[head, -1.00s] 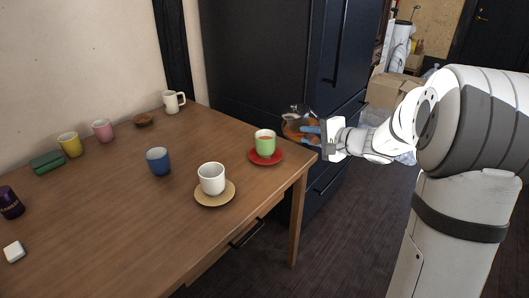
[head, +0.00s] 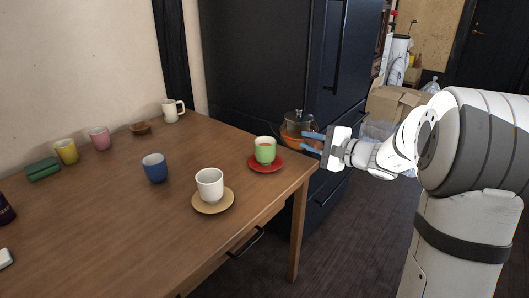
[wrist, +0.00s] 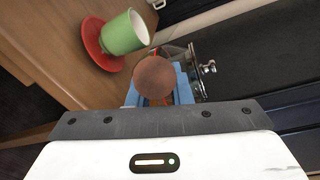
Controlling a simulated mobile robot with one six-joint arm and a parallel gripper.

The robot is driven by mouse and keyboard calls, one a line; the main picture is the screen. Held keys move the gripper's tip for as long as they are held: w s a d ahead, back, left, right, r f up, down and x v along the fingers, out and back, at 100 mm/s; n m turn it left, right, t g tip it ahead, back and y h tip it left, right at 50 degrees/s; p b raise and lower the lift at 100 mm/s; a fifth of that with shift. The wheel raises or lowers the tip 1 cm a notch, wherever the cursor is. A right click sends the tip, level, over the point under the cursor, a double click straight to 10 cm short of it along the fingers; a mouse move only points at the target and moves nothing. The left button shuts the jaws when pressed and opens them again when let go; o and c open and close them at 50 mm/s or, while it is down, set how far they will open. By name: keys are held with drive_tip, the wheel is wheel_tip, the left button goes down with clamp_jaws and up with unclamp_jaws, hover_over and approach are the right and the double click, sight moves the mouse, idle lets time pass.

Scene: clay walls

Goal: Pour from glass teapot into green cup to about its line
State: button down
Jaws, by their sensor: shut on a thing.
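The green cup (head: 265,156) stands upright on a red saucer (head: 280,167) near the table's right corner. The glass teapot (head: 296,124), holding orange liquid, is in the air just right of and behind the cup, close to upright. My gripper (head: 312,142) is shut on the teapot's handle, its blue fingers around it. In the wrist view the handle's brown round end (wrist: 154,76) sits between the fingers and hides much of the teapot. The green cup (wrist: 120,36) is at upper left there, apart from the gripper.
A white cup (head: 209,182) stands on a tan saucer (head: 212,206) left of the green cup. A blue cup (head: 155,170) is further left. Pink, yellow and cream cups line the back. A dark fridge (head: 262,60) stands close behind the teapot.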

wheel_tip(320, 180, up, 2)
drive_tip(key=shift+r, duration=0.1)
wheel_tip(320, 180, down, 4)
drive_tip(key=b, duration=0.4)
drive_tip(key=shift+r+p, duration=1.75)
drive_tip(key=shift+r, duration=1.75)
